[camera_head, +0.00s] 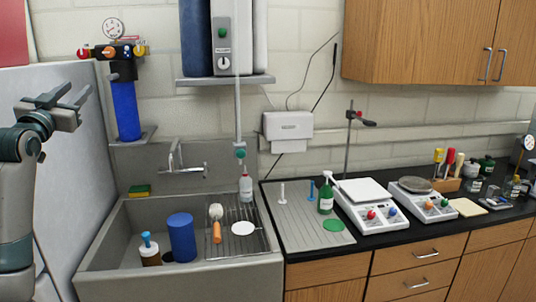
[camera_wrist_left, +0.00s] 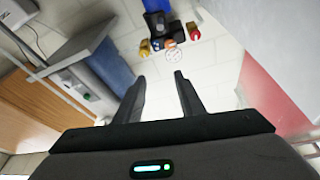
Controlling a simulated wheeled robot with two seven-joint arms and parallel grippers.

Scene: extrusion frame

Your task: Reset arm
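My left gripper (camera_head: 76,93) is raised at the left side of the head view, in front of a pale grey panel. Its two dark fingers are apart with nothing between them. In the left wrist view the open fingers (camera_wrist_left: 160,77) point toward the wall, with the blue filter and its gauge beyond them. My left arm comes up from the lower left edge. My right gripper is not in view.
A blue filter (camera_head: 125,110) hangs on the wall right of the gripper. The sink (camera_head: 95,254) below holds a blue cylinder (camera_head: 182,237) and brushes. Two scales (camera_head: 373,213) (camera_head: 422,204) stand on the black counter. Wooden cabinets (camera_head: 415,40) hang upper right.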

